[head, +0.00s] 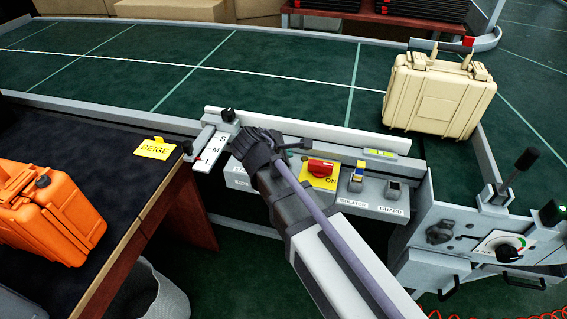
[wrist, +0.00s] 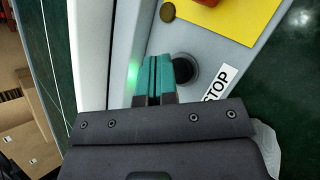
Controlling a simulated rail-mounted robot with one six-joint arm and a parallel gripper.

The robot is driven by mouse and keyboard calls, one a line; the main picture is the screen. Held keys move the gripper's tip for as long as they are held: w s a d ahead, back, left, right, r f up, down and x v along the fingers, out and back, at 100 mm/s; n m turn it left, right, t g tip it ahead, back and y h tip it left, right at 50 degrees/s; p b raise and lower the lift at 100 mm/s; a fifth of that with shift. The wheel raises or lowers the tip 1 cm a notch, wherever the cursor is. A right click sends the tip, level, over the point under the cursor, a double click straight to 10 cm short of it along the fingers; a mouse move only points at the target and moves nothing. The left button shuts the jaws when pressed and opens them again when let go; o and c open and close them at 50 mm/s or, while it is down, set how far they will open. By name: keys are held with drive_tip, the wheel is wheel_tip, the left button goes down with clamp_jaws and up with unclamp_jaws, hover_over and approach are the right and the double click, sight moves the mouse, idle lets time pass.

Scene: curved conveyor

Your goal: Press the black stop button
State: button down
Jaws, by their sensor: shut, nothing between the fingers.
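In the wrist view, the black stop button (wrist: 183,70) is a round dark knob on the grey panel (wrist: 215,45), beside a white label (wrist: 216,83) reading STOP. My gripper (wrist: 157,74) has its teal fingers closed together and empty, overlapping the button's left side in this view. I cannot tell whether the fingertips touch it. A green glow shows on the panel just left of the fingers. In the head view, my arm reaches over the left part of the control panel (head: 385,208) and hides the stop button and the fingertips.
Farther right are the GUARD control (head: 393,190) and a dial (head: 505,248). A beige case (head: 440,98) stands on the green conveyor (head: 290,65); an orange case (head: 45,215) lies on the left table.

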idle(0.3)
drive_tip(key=shift+f+b, duration=0.4)
drive_tip(key=shift+f+b, duration=0.45)
idle(0.4)
drive_tip(key=shift+r, duration=0.1)
drive_tip(key=shift+r+p, duration=0.8)
drive_tip(key=shift+p, duration=0.1)
wheel_tip(320, 180, up, 5)
drive_tip(key=p, duration=0.5)
idle(0.5)
